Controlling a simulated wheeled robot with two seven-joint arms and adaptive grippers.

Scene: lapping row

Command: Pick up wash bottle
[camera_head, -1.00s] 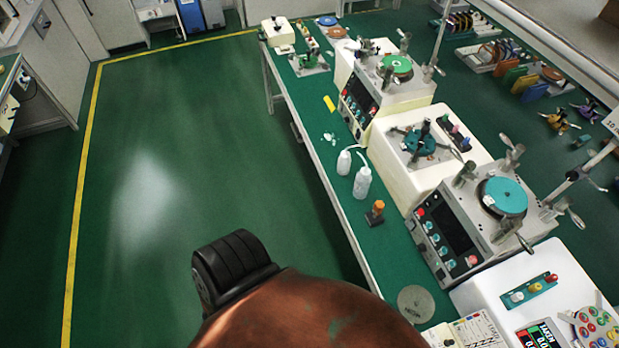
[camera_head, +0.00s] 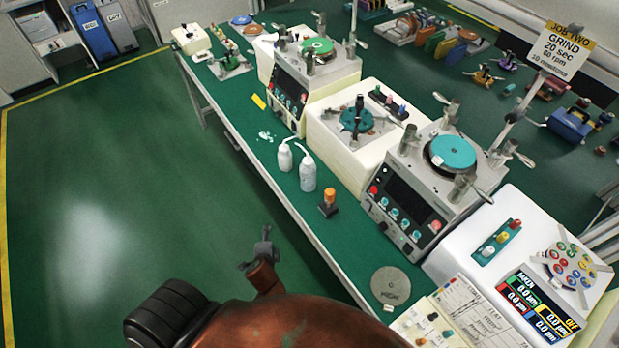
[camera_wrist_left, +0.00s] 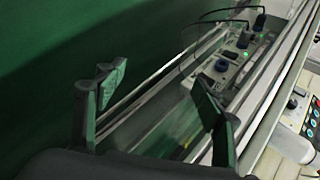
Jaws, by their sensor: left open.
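Two white wash bottles with bent spouts stand upright on the green bench: a smaller one (camera_head: 285,158) and, just right and nearer, a larger one (camera_head: 308,176). Which one is meant I cannot tell. My left gripper (camera_head: 257,250) shows beyond my copper-coloured arm, left of the bench's front edge and apart from both bottles. In the left wrist view the gripper (camera_wrist_left: 158,100) has its fingers spread with nothing between them. A pale rounded shape (camera_wrist_left: 292,143) at that view's right edge is too cut off to identify. My right gripper is not in view.
An orange-topped stamp-like object (camera_head: 328,204) stands near the bottles, and a grey disc (camera_head: 390,286) lies farther along the bench (camera_head: 268,178). Lapping machines (camera_head: 410,205) stand behind. A control strip with cables (camera_wrist_left: 235,68) shows in the wrist view. The floor at left is open.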

